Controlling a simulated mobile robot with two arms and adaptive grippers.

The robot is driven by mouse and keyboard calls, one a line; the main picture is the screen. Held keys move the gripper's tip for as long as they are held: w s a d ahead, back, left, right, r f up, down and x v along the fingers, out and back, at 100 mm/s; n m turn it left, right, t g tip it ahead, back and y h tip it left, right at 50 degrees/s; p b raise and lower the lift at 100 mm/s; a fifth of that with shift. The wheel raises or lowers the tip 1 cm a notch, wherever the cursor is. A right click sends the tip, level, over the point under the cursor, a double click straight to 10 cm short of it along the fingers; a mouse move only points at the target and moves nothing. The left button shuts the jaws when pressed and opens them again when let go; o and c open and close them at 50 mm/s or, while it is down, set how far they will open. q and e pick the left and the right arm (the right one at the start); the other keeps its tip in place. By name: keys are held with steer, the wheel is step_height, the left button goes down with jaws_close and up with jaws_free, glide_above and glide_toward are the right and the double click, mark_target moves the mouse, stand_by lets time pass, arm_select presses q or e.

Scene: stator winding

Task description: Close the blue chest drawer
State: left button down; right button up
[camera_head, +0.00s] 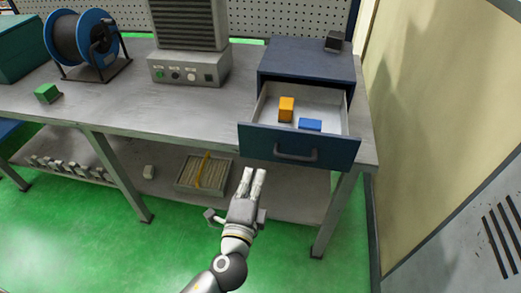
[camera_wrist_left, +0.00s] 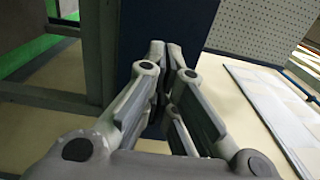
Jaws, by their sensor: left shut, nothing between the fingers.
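The blue chest (camera_head: 308,62) stands at the right end of the grey workbench. Its drawer (camera_head: 298,147) is pulled out, and its blue front with a grey handle (camera_head: 296,152) faces me. An orange block (camera_head: 286,108) and a blue block (camera_head: 310,125) lie inside it. My left gripper (camera_head: 254,172) is shut and empty, in front of and below the left part of the drawer front in the head view. In the left wrist view the gripper (camera_wrist_left: 168,50) points at a dark blue surface (camera_wrist_left: 200,22), likely the drawer front; I cannot tell if they touch. My right gripper is out of view.
A small dark object (camera_head: 334,41) sits on the chest. A grey control box (camera_head: 190,68), a blue cable reel (camera_head: 82,40) and a green block (camera_head: 47,93) are on the workbench (camera_head: 150,105). A tray (camera_head: 205,175) lies on the lower shelf. A beige wall (camera_head: 425,110) is at the right.

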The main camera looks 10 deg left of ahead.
mark_target(263, 146)
arm_select(q)
steer(key=w+p, duration=0.2)
steer(key=w, duration=0.6)
steer(key=shift+w, duration=0.3)
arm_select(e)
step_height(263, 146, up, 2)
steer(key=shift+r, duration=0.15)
